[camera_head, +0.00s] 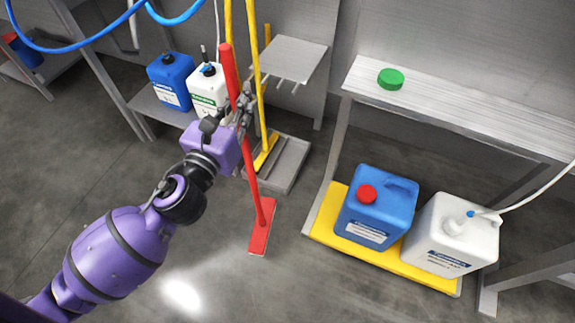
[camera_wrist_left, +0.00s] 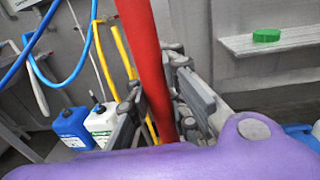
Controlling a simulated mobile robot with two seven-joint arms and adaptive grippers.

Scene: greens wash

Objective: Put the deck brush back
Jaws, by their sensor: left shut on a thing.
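The red deck brush (camera_head: 257,183) is nearly upright, its flat red head (camera_head: 262,228) low over the floor; I cannot tell whether it touches. My left gripper (camera_head: 243,108) is shut on its handle, above the middle. In the left wrist view the red handle (camera_wrist_left: 147,50) runs between the fingers of the left gripper (camera_wrist_left: 160,105). Behind it a yellow-handled tool (camera_head: 258,80) stands upright over a grey floor tray (camera_head: 288,165), below a grey wall bracket (camera_head: 290,57). My right gripper is not in view.
A blue canister (camera_head: 171,80) and a white canister (camera_head: 208,90) stand on a low shelf behind. At right, a blue jug (camera_head: 376,205) and a white jug (camera_head: 450,235) stand on a yellow platform (camera_head: 325,233) near a metal bench (camera_head: 440,108) with a green lid (camera_head: 390,79). Open floor lies in front.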

